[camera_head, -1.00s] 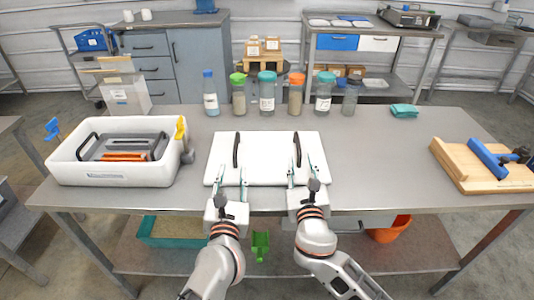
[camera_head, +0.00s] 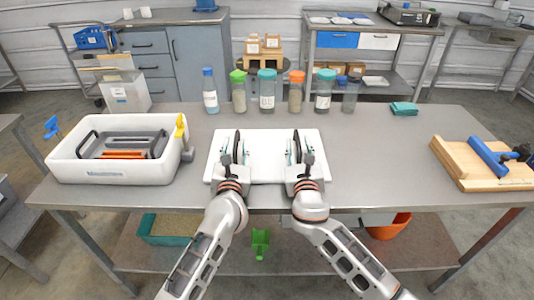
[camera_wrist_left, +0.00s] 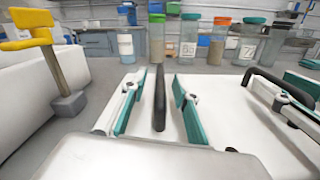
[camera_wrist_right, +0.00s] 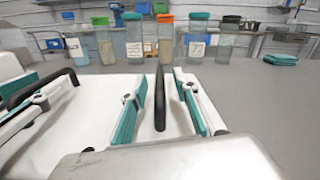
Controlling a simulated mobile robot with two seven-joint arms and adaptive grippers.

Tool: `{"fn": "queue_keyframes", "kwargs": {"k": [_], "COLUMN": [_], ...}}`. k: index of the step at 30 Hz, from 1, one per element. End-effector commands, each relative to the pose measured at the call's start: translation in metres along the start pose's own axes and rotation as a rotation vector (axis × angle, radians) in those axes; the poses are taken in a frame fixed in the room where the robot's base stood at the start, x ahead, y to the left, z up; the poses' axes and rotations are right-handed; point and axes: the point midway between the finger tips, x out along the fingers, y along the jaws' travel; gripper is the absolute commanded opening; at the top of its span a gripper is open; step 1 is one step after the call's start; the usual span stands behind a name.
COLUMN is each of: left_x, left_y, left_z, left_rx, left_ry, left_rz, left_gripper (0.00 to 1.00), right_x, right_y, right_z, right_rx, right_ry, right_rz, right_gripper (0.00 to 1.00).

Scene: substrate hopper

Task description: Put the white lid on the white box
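The white lid (camera_head: 267,145) lies flat on the table in front of me. It has a black left handle (camera_wrist_left: 160,100) and a black right handle (camera_wrist_right: 160,100). My left gripper (camera_head: 235,150) is open, with its teal-padded fingers apart on either side of the left handle. My right gripper (camera_head: 298,149) is open in the same way around the right handle. Gaps show between pads and handles in both wrist views. The white box (camera_head: 115,177) stands open on the table to the left, holding grey trays and an orange item.
Several capped bottles (camera_head: 267,92) line the table's back edge. A wooden board (camera_head: 482,165) lies at the right. The table right of the lid is clear.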

Motion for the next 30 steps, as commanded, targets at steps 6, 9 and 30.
{"fn": "queue_keyframes", "kwargs": {"k": [6, 9, 30], "left_x": [0.0059, 0.0058, 0.0062], "left_y": [-0.0001, -0.0001, 0.0012], "left_z": [-0.0002, -0.0001, 0.0071], "left_rx": [0.000, 0.000, 0.000], "left_ry": [0.001, 0.001, -0.007], "left_rz": [0.000, 0.000, 0.001], "left_gripper": [0.30, 0.30, 0.00], "right_x": [0.0041, 0.0040, 0.0044], "right_y": [-0.0003, -0.0003, -0.0017], "right_z": [0.0005, 0.0004, 0.0070], "right_rx": [0.000, 0.000, 0.000], "right_ry": [-0.001, -0.001, -0.007], "right_rz": [-0.001, 0.000, -0.002], "right_gripper": [0.30, 0.30, 0.00]}}
